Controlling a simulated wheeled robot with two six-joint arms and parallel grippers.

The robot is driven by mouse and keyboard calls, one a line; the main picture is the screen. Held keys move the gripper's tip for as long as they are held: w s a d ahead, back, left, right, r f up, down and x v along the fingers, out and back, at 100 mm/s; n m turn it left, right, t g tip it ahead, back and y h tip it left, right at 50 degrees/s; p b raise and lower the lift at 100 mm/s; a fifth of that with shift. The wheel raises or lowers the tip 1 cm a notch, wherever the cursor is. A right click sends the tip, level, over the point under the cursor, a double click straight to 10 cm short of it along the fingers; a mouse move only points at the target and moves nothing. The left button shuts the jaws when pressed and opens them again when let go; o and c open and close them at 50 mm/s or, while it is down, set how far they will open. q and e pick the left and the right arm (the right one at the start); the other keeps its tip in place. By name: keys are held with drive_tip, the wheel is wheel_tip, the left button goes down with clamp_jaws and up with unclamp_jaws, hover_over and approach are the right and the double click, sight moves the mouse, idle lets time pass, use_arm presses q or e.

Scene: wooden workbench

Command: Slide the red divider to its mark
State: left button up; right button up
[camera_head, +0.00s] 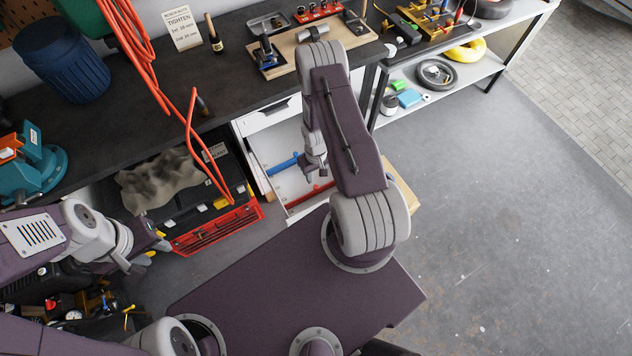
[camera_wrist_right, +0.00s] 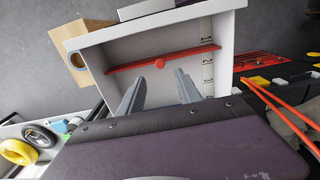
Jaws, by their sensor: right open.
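The red divider (camera_wrist_right: 163,63) lies across the open white drawer (camera_wrist_right: 228,88), with a round red knob at its middle. It also shows in the head view (camera_head: 309,196), partly hidden by my right arm. A strip of numbered marks (camera_wrist_right: 207,70) runs along the drawer wall at the divider's right end; the digits are too small to read surely. My right gripper (camera_wrist_right: 160,76) is open and empty, its two grey fingers pointing toward the divider on either side of the knob line, apart from it. My left gripper (camera_head: 150,252) is at the left, by the toolbox; its opening is unclear.
A blue bar (camera_head: 283,163) lies in the drawer in the head view. A black toolbox with a red tray (camera_head: 215,230) stands left of the drawer. The dark workbench (camera_head: 110,125) is above it. Open grey floor (camera_head: 510,220) lies to the right.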

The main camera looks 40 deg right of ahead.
sight(316, 187)
wheel_tip(316, 187, down, 9)
drive_tip(key=b, duration=0.8)
drive_tip(key=shift+r, duration=0.1)
clamp_jaws()
idle(0.7)
